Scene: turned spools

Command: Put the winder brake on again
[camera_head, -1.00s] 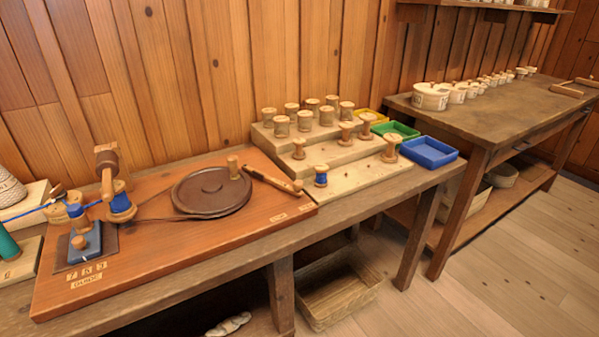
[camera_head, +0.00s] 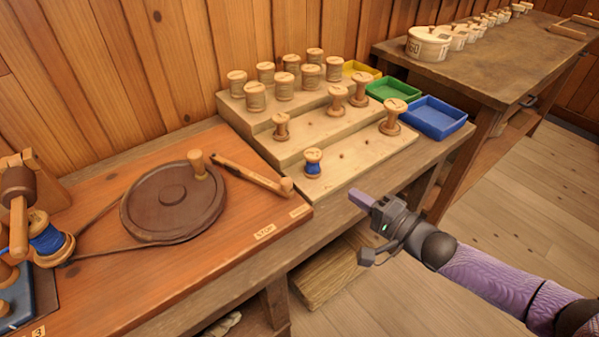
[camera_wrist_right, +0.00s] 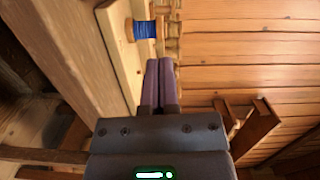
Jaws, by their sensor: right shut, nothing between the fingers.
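A small label reading STOP (camera_head: 265,232) is on the board's front edge, with another label (camera_head: 300,211) nearer the knob. My right gripper (camera_head: 360,197) is shut and empty, in front of the bench edge and right of the lever. Its closed fingers (camera_wrist_right: 160,68) also show in the right wrist view, near a blue spool (camera_wrist_right: 147,29). My left gripper is out of view.
A stepped wooden rack (camera_head: 340,150) with several spools stands behind; a blue-wound spool (camera_head: 313,163) is on its lowest step. Yellow, green and blue trays (camera_head: 437,114) sit at its right. A spool on the winder (camera_head: 50,238) is at left. Open floor lies at right.

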